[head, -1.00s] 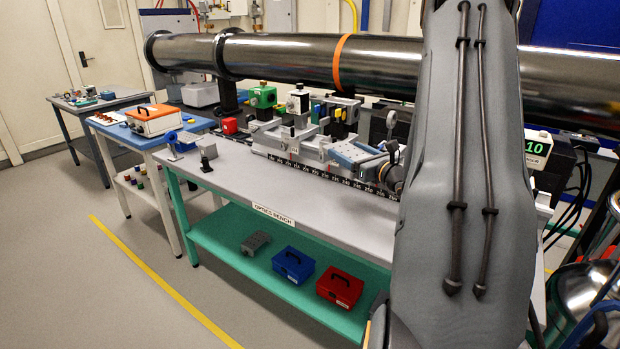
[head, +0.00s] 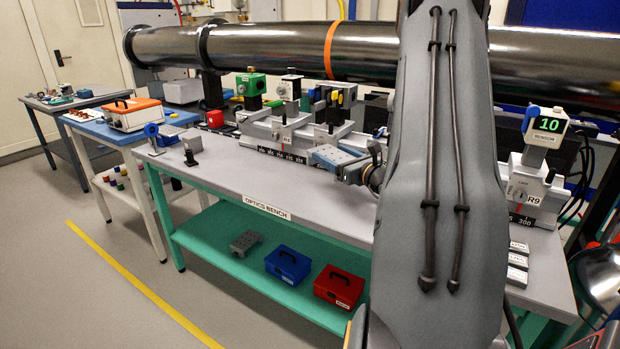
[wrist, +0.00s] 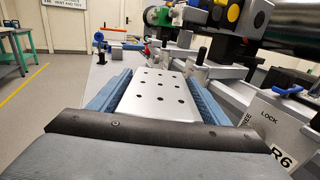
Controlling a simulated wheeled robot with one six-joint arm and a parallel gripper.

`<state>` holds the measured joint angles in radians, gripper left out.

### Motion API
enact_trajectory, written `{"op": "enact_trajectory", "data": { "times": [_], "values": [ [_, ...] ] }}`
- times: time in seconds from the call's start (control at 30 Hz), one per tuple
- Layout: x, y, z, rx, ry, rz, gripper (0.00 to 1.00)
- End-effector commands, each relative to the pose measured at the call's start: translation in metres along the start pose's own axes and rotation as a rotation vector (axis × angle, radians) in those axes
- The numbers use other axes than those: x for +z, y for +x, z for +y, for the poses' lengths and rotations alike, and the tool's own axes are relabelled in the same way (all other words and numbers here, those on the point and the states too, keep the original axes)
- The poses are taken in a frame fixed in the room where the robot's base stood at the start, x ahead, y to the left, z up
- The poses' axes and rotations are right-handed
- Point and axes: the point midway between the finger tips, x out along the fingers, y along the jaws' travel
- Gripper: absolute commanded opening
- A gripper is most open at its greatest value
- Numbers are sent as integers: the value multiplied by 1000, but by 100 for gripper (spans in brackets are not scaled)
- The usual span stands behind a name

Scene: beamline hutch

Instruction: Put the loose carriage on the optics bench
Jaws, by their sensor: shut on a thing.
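My gripper (head: 333,157) is low over the optics bench (head: 225,178), in front of the rail. In the wrist view its two blue jaws are shut on the loose carriage (wrist: 158,97), a pale metal plate with rows of dark holes. The plate lies about level between the jaws; its underside is hidden. I cannot tell whether it touches the rail or bench. The rail's black scale (head: 283,157) shows left of my gripper. My arm hides part of the rail to the right.
Rail carriages with optics, including a green unit (head: 250,84), stand behind and left of my gripper. A carriage marked R9 (head: 527,188) stands at the right end. A large steel pipe (head: 270,45) runs above. The bench's front left is mostly clear.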

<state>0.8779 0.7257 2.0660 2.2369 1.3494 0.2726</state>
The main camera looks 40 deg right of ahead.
Motion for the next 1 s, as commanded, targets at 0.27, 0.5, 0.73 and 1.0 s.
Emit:
{"op": "enact_trajectory", "data": {
  "times": [0.27, 0.5, 0.73, 1.0],
  "values": [
    [-39, 0, 0, 1, 3, -1, 27],
    [-56, 1, 1, 3, 1, -1, 27],
    [-83, 1, 2, 4, 2, -1, 27],
    [-95, 2, 2, 3, -2, -3, 27]
  ]
}}
